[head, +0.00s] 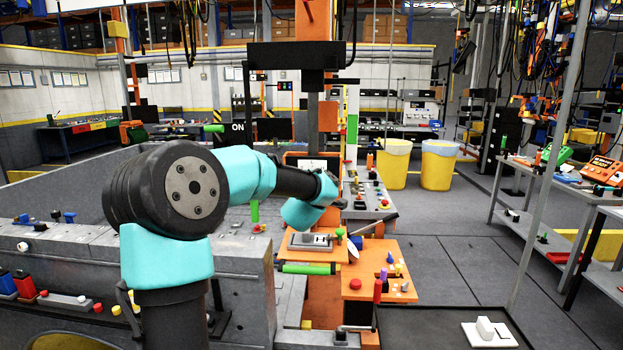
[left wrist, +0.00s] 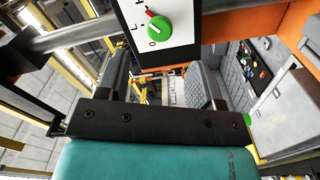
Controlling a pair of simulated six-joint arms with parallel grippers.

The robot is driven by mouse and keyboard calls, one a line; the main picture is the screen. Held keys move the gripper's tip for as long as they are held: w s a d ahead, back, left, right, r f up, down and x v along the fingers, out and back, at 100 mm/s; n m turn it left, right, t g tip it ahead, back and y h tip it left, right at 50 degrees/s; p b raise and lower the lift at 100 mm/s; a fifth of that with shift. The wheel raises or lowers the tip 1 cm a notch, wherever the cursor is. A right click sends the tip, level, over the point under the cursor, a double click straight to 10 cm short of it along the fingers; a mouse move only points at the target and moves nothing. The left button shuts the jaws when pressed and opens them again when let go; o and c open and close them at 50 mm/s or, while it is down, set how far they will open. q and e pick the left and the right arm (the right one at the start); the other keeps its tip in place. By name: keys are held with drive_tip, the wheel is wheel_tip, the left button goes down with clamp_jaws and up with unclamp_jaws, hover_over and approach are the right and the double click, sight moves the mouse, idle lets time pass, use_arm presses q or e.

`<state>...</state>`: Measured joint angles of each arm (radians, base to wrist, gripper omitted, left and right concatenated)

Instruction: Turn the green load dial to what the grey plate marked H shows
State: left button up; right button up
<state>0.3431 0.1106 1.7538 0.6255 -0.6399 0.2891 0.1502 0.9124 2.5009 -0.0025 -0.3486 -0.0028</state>
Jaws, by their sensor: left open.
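The green load dial (left wrist: 158,30) is on a white panel (left wrist: 180,12) at the top of the left wrist view. Its red tip leans up and slightly left, close to a letter cut by the top edge that looks like H. L is left of the dial and O is below it. In the head view my arm hides the dial. I cannot make out the grey plate marked H in either view. My left gripper (left wrist: 160,75) is open, below the dial in the wrist picture and apart from it. My right gripper is out of view.
Orange boards (head: 375,283) with small coloured pegs and a green bar (head: 307,269) lie below and right of my arm. A grey console (head: 235,285) is at the left. Yellow bins (head: 438,165) stand behind.

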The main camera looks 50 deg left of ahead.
use_arm(q)
drive_tip(key=x, duration=0.8)
